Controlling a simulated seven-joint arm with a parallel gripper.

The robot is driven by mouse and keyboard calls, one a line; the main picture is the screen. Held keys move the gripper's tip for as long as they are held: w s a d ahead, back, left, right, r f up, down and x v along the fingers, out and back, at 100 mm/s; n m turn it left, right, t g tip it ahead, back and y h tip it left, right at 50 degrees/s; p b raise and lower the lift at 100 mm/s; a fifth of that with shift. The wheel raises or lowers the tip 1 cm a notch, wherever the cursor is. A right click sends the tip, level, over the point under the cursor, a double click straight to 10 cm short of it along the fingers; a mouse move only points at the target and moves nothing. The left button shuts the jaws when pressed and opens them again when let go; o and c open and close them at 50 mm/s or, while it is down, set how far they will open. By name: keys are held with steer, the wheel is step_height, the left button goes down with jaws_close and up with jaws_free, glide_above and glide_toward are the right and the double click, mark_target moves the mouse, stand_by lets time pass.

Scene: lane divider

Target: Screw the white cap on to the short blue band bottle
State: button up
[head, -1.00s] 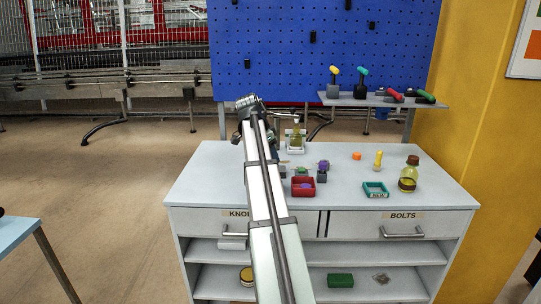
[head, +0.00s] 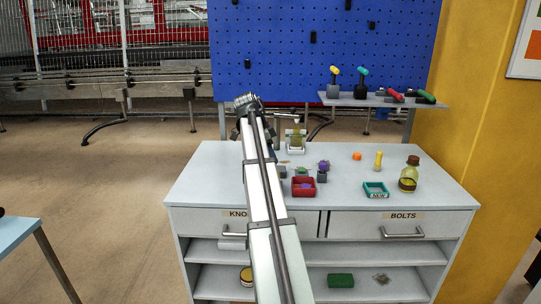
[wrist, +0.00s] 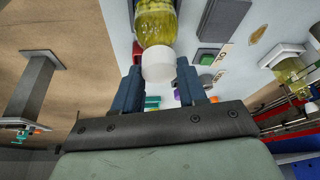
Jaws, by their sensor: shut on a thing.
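In the wrist view a white cap (wrist: 158,63) sits between the two blue fingers of my gripper (wrist: 158,83), which is shut on it. A clear bottle (wrist: 155,22) with yellow-green contents is in line with the cap, at the top edge of the picture. The cap meets the bottle's end; I cannot tell how far it is threaded on. The bottle's far part is cut off and no blue band shows. In the head view my arm hides the cap, this bottle and most of my gripper.
Another bottle stands in a pale holder (head: 296,148) at the bench's back. The front-right bench top is mostly clear.

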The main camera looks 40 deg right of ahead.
steer(key=o, duration=0.6)
steer(key=shift+n+t, duration=0.4)
steer(key=shift+n, duration=0.5)
steer(key=shift+s+n+t, duration=0.1)
steer(key=shift+n+t, duration=0.2)
steer(key=shift+n, duration=0.6)
steer(key=shift+n+t+h, duration=0.3)
steer(key=shift+n, duration=0.5)
